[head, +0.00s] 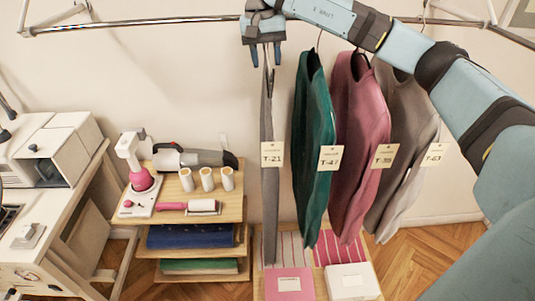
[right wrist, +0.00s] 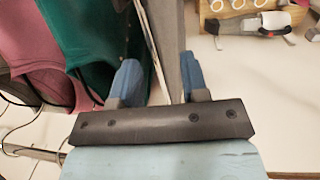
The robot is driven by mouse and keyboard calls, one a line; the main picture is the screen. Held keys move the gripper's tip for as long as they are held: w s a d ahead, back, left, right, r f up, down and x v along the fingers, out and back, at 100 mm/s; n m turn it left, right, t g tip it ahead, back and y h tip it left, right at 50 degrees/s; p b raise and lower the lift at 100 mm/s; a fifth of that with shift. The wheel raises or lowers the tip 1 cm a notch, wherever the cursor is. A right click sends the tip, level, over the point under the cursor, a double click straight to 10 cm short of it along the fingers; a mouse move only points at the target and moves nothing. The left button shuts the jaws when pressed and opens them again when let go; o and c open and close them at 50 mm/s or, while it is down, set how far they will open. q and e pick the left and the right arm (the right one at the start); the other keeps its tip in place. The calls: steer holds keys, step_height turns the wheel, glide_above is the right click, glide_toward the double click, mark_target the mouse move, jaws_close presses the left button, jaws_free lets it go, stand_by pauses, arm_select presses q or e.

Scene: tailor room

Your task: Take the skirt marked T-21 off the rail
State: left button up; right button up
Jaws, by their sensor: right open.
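The skirt marked T-21 (head: 268,205) is a narrow grey garment hanging edge-on from the rail (head: 150,22), at the left end of the row. Its cream tag (head: 272,155) reads T-21. My right gripper (head: 267,60) is open at the rail, pointing down, with its fingers on either side of the top of the skirt. In the right wrist view, a grey strip of the skirt (right wrist: 166,45) shows between the open fingers (right wrist: 158,80). I cannot tell whether either finger touches it. My left gripper is not in view.
A green garment T-47 (head: 313,120), a pink one T-36 (head: 362,125) and a grey-brown T-63 hang close to the right. A wooden shelf cart (head: 235,207) with a steamer and thread spools stands left. Boxes (head: 352,282) sit below the garments.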

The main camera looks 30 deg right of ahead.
steer(key=shift+s+f, duration=0.1)
steer(key=shift+f, duration=0.3)
steer(key=f, duration=0.1)
steer(key=f+p, duration=0.1)
steer(key=f, duration=0.2)
steer(key=shift+s+f+p, duration=0.35)
steer(key=shift+f+p, duration=0.05)
steer(key=shift+d, duration=0.1)
jaws_close()
